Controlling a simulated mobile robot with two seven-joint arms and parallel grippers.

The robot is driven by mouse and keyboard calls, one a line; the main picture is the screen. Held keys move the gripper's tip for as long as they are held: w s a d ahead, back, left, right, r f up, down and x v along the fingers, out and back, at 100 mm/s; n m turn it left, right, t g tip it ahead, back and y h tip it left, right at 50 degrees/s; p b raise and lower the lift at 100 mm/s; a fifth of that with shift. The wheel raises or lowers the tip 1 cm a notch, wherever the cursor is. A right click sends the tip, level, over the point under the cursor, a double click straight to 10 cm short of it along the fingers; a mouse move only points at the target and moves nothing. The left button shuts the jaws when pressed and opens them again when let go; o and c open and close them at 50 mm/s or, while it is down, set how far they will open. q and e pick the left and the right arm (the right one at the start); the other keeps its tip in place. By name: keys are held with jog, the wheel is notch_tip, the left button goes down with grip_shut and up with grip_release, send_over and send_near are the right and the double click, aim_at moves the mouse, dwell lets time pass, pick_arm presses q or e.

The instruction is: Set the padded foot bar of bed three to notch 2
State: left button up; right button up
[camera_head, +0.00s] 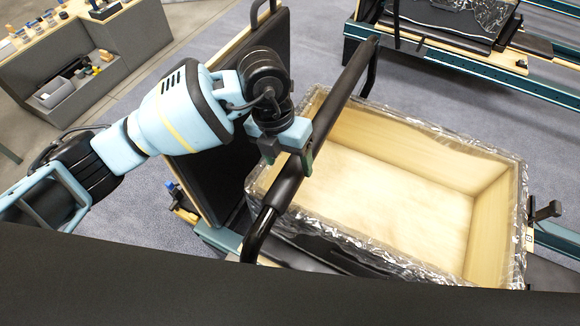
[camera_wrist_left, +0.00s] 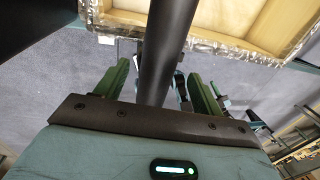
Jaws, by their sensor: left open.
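The padded foot bar (camera_head: 337,98) is a long black bar on bent black side arms, running diagonally along the left side of a wooden box in the head view. My left gripper (camera_head: 288,160) is over the lower half of the bar, with its jaws open. In the left wrist view the bar (camera_wrist_left: 166,50) passes between the two green fingers of the gripper (camera_wrist_left: 159,75), with gaps at the sides. I cannot tell if a finger touches it. The notches are not visible, so the bar's notch cannot be told. My right gripper is out of view.
The open wooden box (camera_head: 480,150), wrapped in clear film, lies right of the bar. A dark upright padded board (camera_head: 215,180) stands left of it, close beside my left arm. Another bed (camera_head: 465,55) is at the top right. A counter (camera_head: 95,50) with small items is at the top left.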

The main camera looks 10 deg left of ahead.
pick_arm(q)
jog(key=r, duration=0.3)
jog(key=shift+w+a+r, duration=0.15)
jog(key=shift+a, duration=0.15)
jog(key=shift+r, duration=0.2)
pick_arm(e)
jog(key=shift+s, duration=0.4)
